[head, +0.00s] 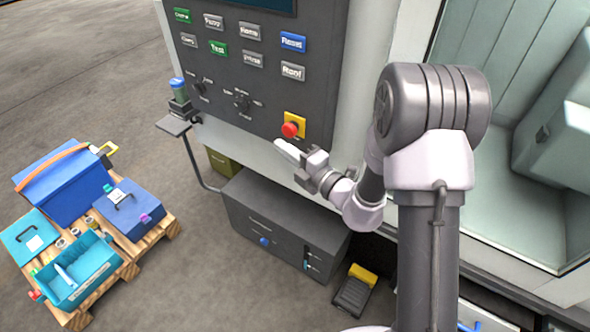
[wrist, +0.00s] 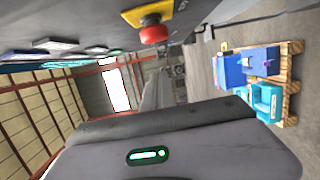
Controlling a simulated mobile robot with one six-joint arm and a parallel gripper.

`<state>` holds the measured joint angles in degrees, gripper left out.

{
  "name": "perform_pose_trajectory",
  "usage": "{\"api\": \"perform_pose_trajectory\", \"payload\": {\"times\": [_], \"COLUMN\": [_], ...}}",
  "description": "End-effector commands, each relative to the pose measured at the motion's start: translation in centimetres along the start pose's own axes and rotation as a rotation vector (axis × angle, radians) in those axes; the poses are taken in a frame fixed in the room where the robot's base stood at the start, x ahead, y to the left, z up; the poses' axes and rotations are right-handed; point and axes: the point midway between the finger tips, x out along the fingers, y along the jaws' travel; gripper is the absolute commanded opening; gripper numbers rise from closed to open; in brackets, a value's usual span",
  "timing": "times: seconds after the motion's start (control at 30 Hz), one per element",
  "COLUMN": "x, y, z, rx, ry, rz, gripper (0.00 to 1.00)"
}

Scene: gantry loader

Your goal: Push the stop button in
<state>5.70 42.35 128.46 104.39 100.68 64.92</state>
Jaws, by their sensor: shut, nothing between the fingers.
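The stop button (head: 290,130) is a red round knob on a yellow plate, low on the right of the dark control panel (head: 225,95). In the wrist view the red button (wrist: 153,30) stands out from its yellow plate (wrist: 150,12) at the top. My gripper (head: 278,146) is shut and empty, with its pale fingertips just below and left of the button in the head view. I cannot tell whether it touches the button; a small gap seems to show. The fingertips cannot be made out in the wrist view.
Labelled buttons such as the blue one (head: 293,41) and knobs (head: 242,101) share the panel. A cup (head: 178,88) stands on a small shelf at its left. A grey drawer cabinet (head: 280,228) is below. A pallet (head: 160,232) with boxes is on the left floor.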

Motion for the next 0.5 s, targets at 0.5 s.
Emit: {"api": "perform_pose_trajectory", "payload": {"times": [0.5], "x": [-9.2], "y": [-0.1], "z": [-0.2], "rx": [0.003], "ry": [0.001], "rz": [-0.004], "gripper": [0.0]}}
